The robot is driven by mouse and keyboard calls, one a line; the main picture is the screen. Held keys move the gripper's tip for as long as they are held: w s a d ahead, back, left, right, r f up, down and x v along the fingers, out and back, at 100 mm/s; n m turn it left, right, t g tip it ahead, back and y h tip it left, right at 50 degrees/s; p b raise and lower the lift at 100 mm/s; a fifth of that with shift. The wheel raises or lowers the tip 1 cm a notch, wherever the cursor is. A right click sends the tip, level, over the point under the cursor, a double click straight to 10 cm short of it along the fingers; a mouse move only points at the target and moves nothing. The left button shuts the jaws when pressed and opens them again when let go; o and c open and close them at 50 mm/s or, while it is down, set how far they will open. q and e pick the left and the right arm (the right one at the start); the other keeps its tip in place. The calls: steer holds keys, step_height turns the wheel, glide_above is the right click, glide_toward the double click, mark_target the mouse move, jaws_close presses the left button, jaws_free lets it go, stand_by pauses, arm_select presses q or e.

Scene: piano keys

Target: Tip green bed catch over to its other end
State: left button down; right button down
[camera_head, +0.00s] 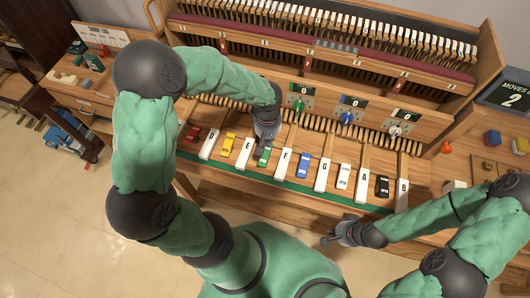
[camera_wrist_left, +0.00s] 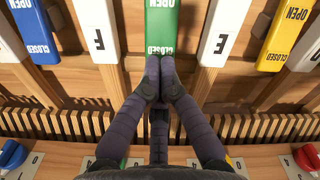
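The green bed catch (camera_head: 263,156) lies between the white E and F keys in the head view. In the left wrist view the green catch (camera_wrist_left: 161,22) shows the word CLOSED at the end by my fingers; its far end is cut off. My left gripper (camera_head: 266,140) reaches down over the back end of the catch, its fingers partly hidden in the head view. In the left wrist view the left gripper's fingertips (camera_wrist_left: 159,66) are together at the CLOSED end; contact cannot be told for certain. My right gripper (camera_head: 333,239) hangs in front of the bench, away from the keys.
Beside it are a yellow catch (camera_head: 227,145) and a blue catch (camera_head: 303,163), with red, white and black ones farther out. A panel behind carries green, blue and white knobs (camera_head: 347,118). A sign (camera_head: 511,96) reads MOVES 2. Loose blocks lie at right.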

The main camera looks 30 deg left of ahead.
mark_target(267, 148)
arm_select(q)
steer(key=shift+f+b, duration=1)
steer(key=shift+f, duration=0.1)
stand_by(0.9)
steer(key=shift+s+f+b, duration=0.2)
steer(key=shift+f+b, duration=0.15)
steer(key=shift+b, duration=0.05)
stand_by(0.4)
steer(key=shift+w+r+p, duration=0.2)
steer(key=shift+r+p, duration=0.55)
steer(key=shift+r, duration=0.25)
steer(key=shift+r+p, duration=1.65)
steer(key=shift+r, duration=0.9)
steer(key=shift+s+f, duration=0.1)
